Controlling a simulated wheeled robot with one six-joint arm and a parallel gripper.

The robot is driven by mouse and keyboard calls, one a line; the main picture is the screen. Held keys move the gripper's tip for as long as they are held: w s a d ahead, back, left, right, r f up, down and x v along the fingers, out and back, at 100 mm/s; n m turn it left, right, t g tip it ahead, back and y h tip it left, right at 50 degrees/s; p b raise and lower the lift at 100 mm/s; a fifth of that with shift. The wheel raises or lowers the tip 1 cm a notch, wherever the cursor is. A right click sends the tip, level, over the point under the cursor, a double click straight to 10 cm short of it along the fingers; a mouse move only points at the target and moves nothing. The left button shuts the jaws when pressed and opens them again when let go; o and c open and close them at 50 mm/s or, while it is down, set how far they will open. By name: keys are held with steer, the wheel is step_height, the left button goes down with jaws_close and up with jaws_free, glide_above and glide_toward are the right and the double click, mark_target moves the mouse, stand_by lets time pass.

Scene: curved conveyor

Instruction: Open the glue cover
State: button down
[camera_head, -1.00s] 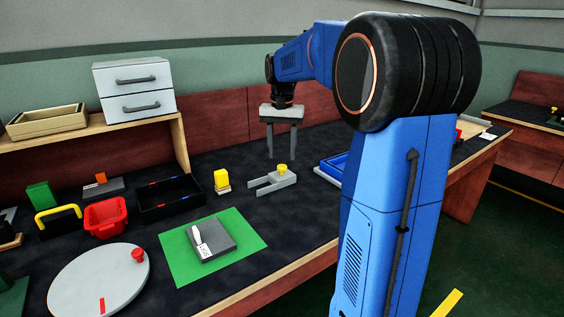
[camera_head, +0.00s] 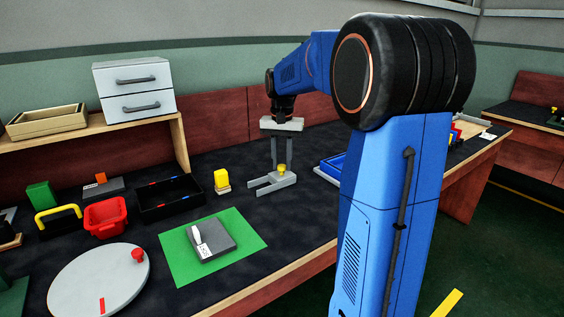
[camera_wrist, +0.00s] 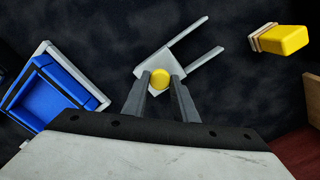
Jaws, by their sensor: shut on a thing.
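My gripper (camera_head: 281,168) points straight down over the table. It is shut on a yellow knob (camera_head: 282,169) that stands on a light grey forked piece (camera_head: 270,184) lying on the table. In the wrist view the knob (camera_wrist: 160,79) sits between the two fingertips, and the fork's two prongs (camera_wrist: 190,42) point away to the upper right. A flat dark grey box (camera_head: 217,237) with a white bottle-shaped mark and a small label lies on a green mat (camera_head: 178,262). I cannot tell which thing is the glue cover.
A yellow block (camera_head: 222,179) on a pale base stands left of the fork. A blue tray (camera_wrist: 50,95) lies on the other side. A black tray (camera_head: 171,207), a red bin (camera_head: 106,217) and a round grey plate (camera_head: 85,290) are further left.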

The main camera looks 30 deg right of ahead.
steer(key=a, duration=0.7)
steer(key=shift+s+a, duration=0.15)
steer(key=shift+a, duration=0.2)
steer(key=c, duration=1.4)
jaws_free()
step_height(320, 180, up, 18)
steer(key=shift+f, duration=0.25)
steer(key=shift+s, duration=0.1)
